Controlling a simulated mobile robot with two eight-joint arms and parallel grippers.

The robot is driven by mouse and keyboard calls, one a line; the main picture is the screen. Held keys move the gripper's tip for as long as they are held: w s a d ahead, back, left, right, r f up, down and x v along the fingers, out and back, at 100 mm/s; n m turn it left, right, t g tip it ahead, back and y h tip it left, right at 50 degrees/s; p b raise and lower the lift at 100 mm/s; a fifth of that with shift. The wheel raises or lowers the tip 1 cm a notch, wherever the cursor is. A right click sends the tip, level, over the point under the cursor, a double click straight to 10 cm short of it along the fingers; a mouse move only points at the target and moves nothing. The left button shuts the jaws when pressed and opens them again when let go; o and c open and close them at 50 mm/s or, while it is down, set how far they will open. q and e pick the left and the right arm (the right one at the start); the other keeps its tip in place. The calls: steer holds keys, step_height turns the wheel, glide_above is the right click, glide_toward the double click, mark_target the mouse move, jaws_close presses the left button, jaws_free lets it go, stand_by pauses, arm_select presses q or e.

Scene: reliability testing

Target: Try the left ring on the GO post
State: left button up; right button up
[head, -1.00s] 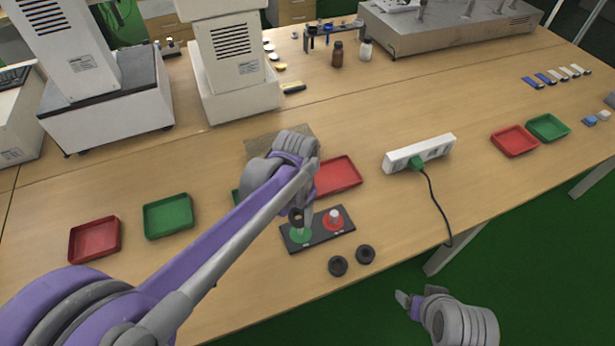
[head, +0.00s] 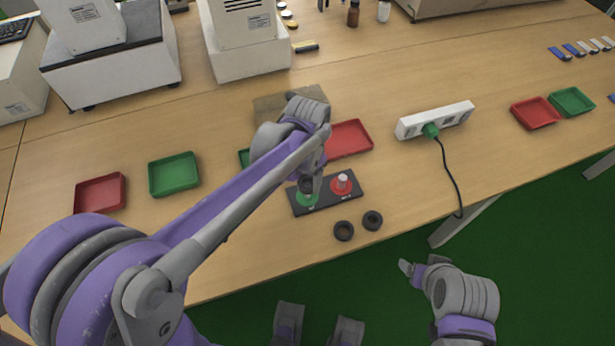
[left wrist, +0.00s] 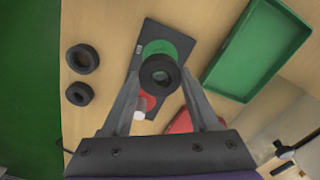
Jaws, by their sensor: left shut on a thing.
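A black board (head: 325,200) lies near the front edge of the table. It has a green disc (head: 308,201) on the left and a red disc (head: 342,189) with a pale post on the right. My left gripper (head: 307,186) is shut on a dark ring (left wrist: 147,72), directly over the green disc. The GO post at the green disc is mostly hidden; I cannot tell whether the ring is around it. Two other dark rings (head: 343,231) (head: 372,221) lie in front of the board. My right gripper (head: 412,268) is past the table's front edge, its opening unclear.
A red tray (head: 350,138) and a partly hidden green tray (left wrist: 257,50) stand behind the board. A white power strip (head: 436,120) with a black cable is to the right. More trays stand left (head: 174,174) and far right (head: 535,113). The tabletop between is clear.

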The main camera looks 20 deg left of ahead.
mark_target(308, 188)
arm_select(q)
steer(key=shift+f+b, duration=1.7)
steer(key=shift+f, duration=0.7)
steer(key=shift+r, duration=0.15)
steer(key=shift+r+p, duration=2.45)
steer(key=shift+r, duration=0.75)
